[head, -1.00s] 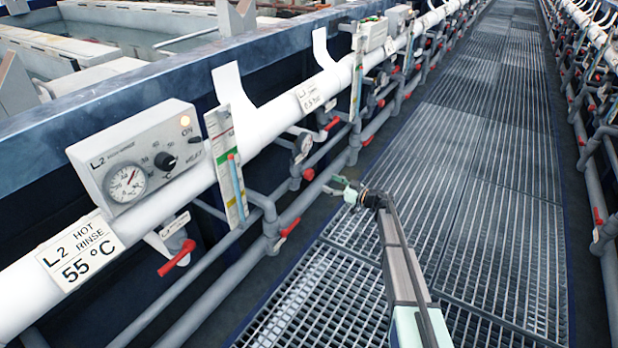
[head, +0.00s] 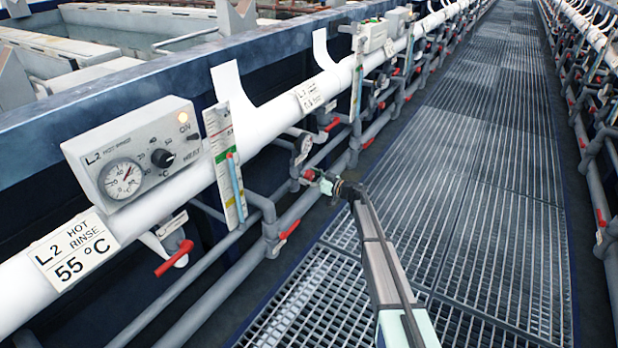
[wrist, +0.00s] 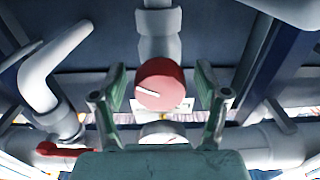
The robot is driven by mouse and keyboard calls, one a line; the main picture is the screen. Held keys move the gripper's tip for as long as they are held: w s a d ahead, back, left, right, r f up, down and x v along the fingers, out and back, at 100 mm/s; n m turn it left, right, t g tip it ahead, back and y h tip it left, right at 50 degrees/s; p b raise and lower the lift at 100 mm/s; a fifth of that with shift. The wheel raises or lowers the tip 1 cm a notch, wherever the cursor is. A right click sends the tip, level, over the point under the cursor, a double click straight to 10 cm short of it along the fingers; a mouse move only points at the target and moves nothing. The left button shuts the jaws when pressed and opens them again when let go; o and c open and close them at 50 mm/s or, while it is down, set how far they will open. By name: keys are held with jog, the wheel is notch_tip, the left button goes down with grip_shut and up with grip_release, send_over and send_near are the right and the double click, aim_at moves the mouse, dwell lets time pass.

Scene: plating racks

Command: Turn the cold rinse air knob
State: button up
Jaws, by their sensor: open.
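A round red knob (wrist: 162,82) with a white pointer line sits on a grey pipe in the wrist view. Its pointer lies nearly level, tilted slightly. My gripper (wrist: 160,90) is open, with one green finger on each side of the knob and a gap on both sides. In the head view my gripper (head: 325,183) is at the pipework beside the walkway, and the red knob (head: 308,174) shows just left of its tips. A white label (head: 315,97) on the pipe above is too small to read fully.
The hot rinse control box (head: 135,152) and a red-handled valve (head: 175,258) are at the left. Grey pipes (wrist: 45,85) flank the knob. The grated walkway (head: 450,200) is clear.

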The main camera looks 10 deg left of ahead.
jog(key=c, duration=1.2)
jog(key=shift+o, duration=0.2)
